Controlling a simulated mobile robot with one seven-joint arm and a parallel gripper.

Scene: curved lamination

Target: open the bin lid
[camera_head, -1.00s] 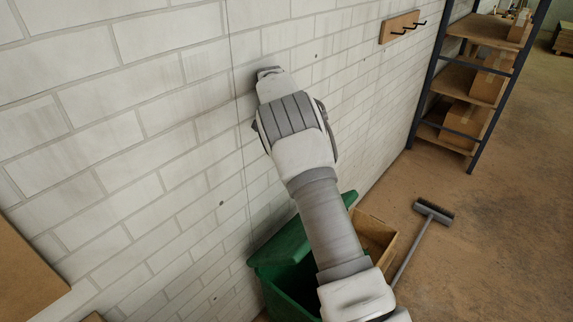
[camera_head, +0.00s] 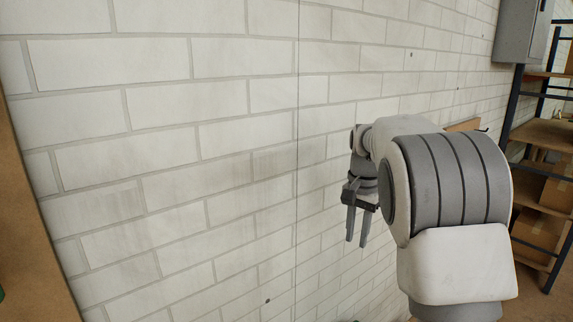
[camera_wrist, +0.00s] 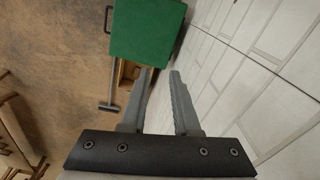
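The green bin (camera_wrist: 148,28) is at the top of the wrist view, beside the white brick wall. Its flat green top face shows, and a dark bar (camera_wrist: 107,18) stands off its left side. The top edge of the picture cuts the bin off, and I cannot tell how far the lid is open. My gripper (camera_wrist: 161,74) is open and empty, its fingers pointing toward the bin but apart from it. In the head view my gripper (camera_head: 356,242) hangs fingers down in front of the wall. The bin is not recognizable in that view.
The brick wall (camera_head: 180,130) runs close beside my arm. A shelf rack (camera_head: 540,135) with boxes and a grey wall cabinet (camera_head: 522,30) stand at the right. In the wrist view a broom (camera_wrist: 108,107) lies near a brown box (camera_wrist: 128,72) on open brown floor.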

